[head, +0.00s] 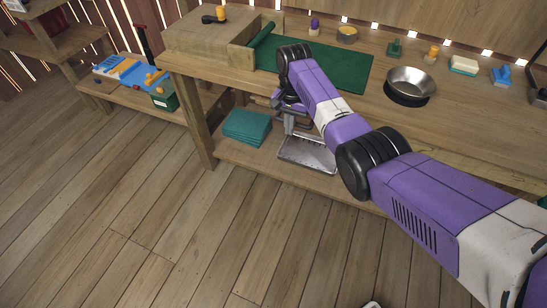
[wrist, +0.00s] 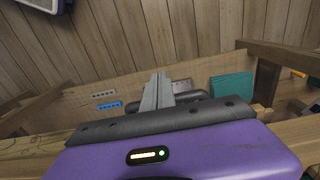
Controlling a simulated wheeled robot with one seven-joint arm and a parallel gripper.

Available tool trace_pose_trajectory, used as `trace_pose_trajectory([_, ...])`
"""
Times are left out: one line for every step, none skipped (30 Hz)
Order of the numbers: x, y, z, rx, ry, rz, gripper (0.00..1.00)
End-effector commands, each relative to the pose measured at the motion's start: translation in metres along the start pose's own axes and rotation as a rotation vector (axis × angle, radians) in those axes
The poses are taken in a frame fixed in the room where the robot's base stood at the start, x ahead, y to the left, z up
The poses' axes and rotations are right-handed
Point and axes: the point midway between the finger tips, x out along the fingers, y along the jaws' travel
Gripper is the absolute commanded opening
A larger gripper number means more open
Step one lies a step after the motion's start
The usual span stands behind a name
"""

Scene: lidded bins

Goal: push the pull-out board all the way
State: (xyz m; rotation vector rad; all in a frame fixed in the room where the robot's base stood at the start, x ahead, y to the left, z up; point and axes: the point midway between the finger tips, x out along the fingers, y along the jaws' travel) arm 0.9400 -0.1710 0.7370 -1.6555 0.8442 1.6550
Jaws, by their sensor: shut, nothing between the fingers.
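My gripper (wrist: 157,92) is shut and empty, its two grey fingers together in the wrist view. A wooden edge (wrist: 295,132) runs along both sides of my gripper housing in the wrist view. I cannot tell whether this is the pull-out board or the bench's own front. No board clearly standing out from the bench shows in the head view, and contact with my fingers cannot be made out.
The lower shelf holds a teal stack (head: 247,126) and a grey metal tray (head: 308,154). A wooden box (head: 208,38), a green mat (head: 345,72) and a metal bowl (head: 410,82) are on the bench. The plank floor (head: 150,200) in front is clear.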

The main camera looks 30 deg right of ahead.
Motion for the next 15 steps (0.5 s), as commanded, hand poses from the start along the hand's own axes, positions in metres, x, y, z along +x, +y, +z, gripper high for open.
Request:
trace_pose_trajectory([-0.002,0.000,0.002,0.000,0.000,0.000,0.00])
trace_pose_trajectory([-0.002,0.000,0.002,0.000,0.000,0.000,0.00])
trace_pose_trajectory([-0.002,0.000,0.003,0.000,0.000,0.000,0.00])
trace_pose_trajectory([-0.001,0.000,0.003,0.000,0.000,0.000,0.00])
trace_pose_trajectory([-0.001,0.000,0.003,0.000,0.000,0.000,0.00])
trace_pose_trajectory([-0.001,0.000,0.003,0.000,0.000,0.000,0.00])
trace_pose_trajectory([-0.002,0.000,0.003,0.000,0.000,0.000,0.00])
trace_pose_trajectory([-0.003,0.000,0.003,0.000,0.000,0.000,0.00])
trace_pose_trajectory([-0.005,0.000,0.003,0.000,0.000,-0.001,0.00])
trace_pose_trajectory([-0.007,0.000,0.003,0.000,0.000,-0.001,0.00])
trace_pose_trajectory([-0.009,0.000,0.003,0.000,0.000,-0.001,0.00])
trace_pose_trajectory([-0.012,0.000,0.003,0.000,0.000,-0.001,0.00])
trace_pose_trajectory([-0.015,0.000,0.003,0.000,0.000,-0.001,0.00])
trace_pose_trajectory([-0.017,0.000,0.003,0.000,0.000,-0.001,0.00])
trace_pose_trajectory([-0.020,0.000,0.003,0.000,-0.001,-0.001,0.00])
